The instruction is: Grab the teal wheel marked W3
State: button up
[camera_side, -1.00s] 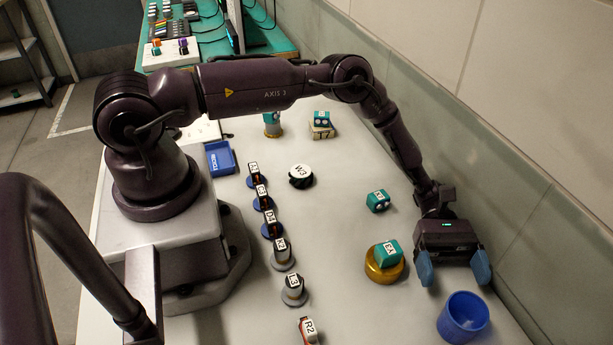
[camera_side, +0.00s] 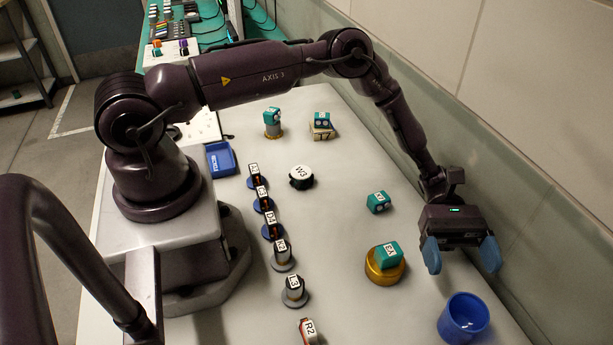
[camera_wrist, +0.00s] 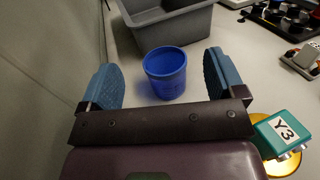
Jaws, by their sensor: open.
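The wheel marked W3 (camera_side: 301,177) lies on the bench near the middle in the side view. It has a white top and a black rim, not teal. Nothing touches it, and it is not seen in the wrist view. My gripper (camera_side: 461,256) is open and empty over the right side of the bench, near the wall and well away from W3. Its two blue fingers also show in the wrist view (camera_wrist: 162,80), spread apart with the blue cup beyond them.
A teal block marked Y3 (camera_wrist: 282,132) sits on a gold round base (camera_side: 384,270) left of my gripper. A blue cup (camera_side: 463,318) stands nearby. Another teal block (camera_side: 377,202) lies behind. Several labelled parts, including L3 (camera_side: 294,290), line the left. Bench around W3 is clear.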

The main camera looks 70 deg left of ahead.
notch_tip(320, 180, up, 9)
jog(key=s+a+f+m+g+y, duration=0.3)
jog(key=s+m+y, duration=0.3)
jog(key=s+y, duration=0.1)
jog(key=s+a+f+m+g+y, duration=0.3)
jog(key=s+m+y, duration=0.3)
jog(key=s+y, duration=0.15)
jog(key=w+a+r+m+t+y, duration=0.1)
jog(key=a+r+m+t+y, duration=0.3)
jog(key=a+m+y, duration=0.45)
jog(key=a+r+m+t+y, duration=0.2)
jog(key=a+m+t+y, duration=0.3)
jog(key=a+m+y, duration=0.3)
jog(key=m, duration=0.1)
send_near(303, 175)
jog(key=shift+s+d+r+h, duration=0.1)
jog(key=shift+d+r+h, duration=0.15)
jog(key=shift+r, duration=0.3)
jog(key=shift+d+r+h, duration=0.15)
jog(key=shift+d+r, duration=0.2)
jog(key=shift+r, duration=0.15)
jog(key=shift+a+f, duration=0.25)
jog(key=shift+f, duration=0.05)
jog(key=x, duration=0.7)
jog(key=shift+w+x, duration=0.15)
jog(key=shift+x, duration=1.2)
jog(key=shift+w+x, duration=0.15)
jog(key=shift+x, duration=1.2)
jog(key=shift+f, duration=0.15)
jog(key=c, duration=1)
